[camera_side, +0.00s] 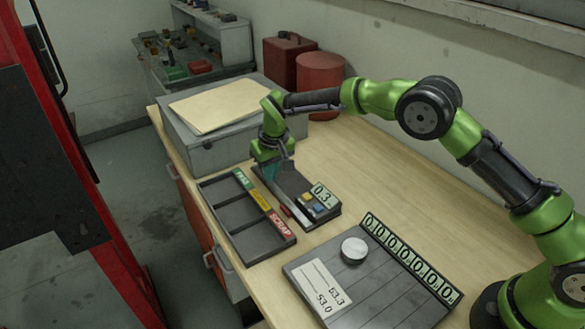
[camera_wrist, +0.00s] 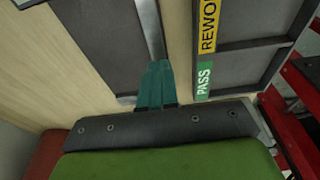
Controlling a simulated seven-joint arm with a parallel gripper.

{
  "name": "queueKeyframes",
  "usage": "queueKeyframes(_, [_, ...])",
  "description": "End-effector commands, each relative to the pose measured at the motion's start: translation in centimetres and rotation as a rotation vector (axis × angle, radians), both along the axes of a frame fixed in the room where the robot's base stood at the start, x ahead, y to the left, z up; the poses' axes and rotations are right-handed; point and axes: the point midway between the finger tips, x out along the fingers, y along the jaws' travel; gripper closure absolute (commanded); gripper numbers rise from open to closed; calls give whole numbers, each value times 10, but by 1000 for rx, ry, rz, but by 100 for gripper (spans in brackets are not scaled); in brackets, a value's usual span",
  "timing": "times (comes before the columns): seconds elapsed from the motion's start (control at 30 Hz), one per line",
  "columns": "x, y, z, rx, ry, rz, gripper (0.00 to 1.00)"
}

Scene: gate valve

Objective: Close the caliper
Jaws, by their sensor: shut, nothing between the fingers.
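The caliper (camera_side: 317,200) lies on the wooden bench in the side view, a dark flat body with a small display reading 0.3 and yellow and blue buttons. Its far end runs under my gripper (camera_side: 271,176), and a small red piece shows near its front edge. In the wrist view a dark plate with a pale metal strip (camera_wrist: 152,28) lies just beyond the tips. My gripper's teal fingers (camera_wrist: 157,78) are shut together with nothing between them. The fingertips are low over the caliper's far end; I cannot tell whether they touch it. The fingers hide part of it.
A dark tray (camera_side: 221,205) with PASS, REWORK and SCRAP labels stands close on the left. A grey panel (camera_side: 392,291) with a row of digits and a silver disc (camera_side: 354,250) is in front. A grey box (camera_side: 209,149) stands behind. Bare bench lies right.

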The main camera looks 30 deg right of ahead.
Motion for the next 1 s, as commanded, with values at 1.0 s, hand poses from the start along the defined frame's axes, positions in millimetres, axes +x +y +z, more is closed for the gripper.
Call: queueKeyframes(1.0, [-10,0,21,1,-8,1,100])
